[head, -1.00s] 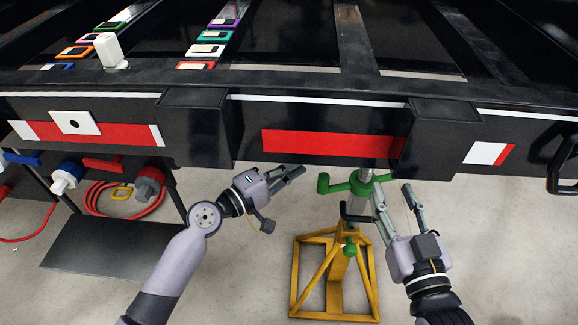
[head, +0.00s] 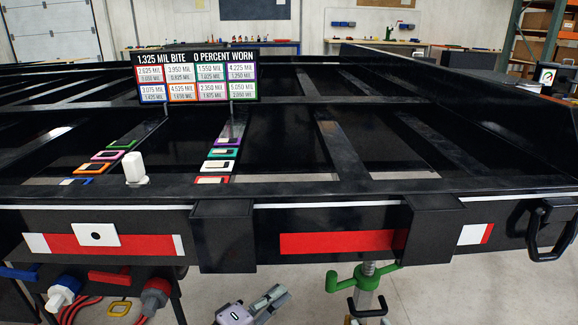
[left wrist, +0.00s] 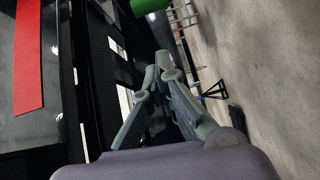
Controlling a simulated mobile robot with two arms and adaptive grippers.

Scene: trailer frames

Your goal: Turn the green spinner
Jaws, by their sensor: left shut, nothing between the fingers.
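The green spinner (head: 345,282) is on the jack post under the trailer's front beam, at the lower middle of the head view. It has a green upright knob at its left end. My left gripper (head: 284,292) is shut and empty, a little to the left of the spinner and apart from it. In the left wrist view its fingers (left wrist: 160,62) are together, and a green cylinder (left wrist: 150,5), likely part of the spinner, shows at the top edge. My right gripper is not in view.
The black trailer beam (head: 340,215) spans the view above the spinner. A black handle (head: 366,309) sits just below the spinner. Hoses and plugs (head: 155,296) hang at the lower left. A sign board (head: 198,78) stands on the trailer deck. Open floor lies at the lower right.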

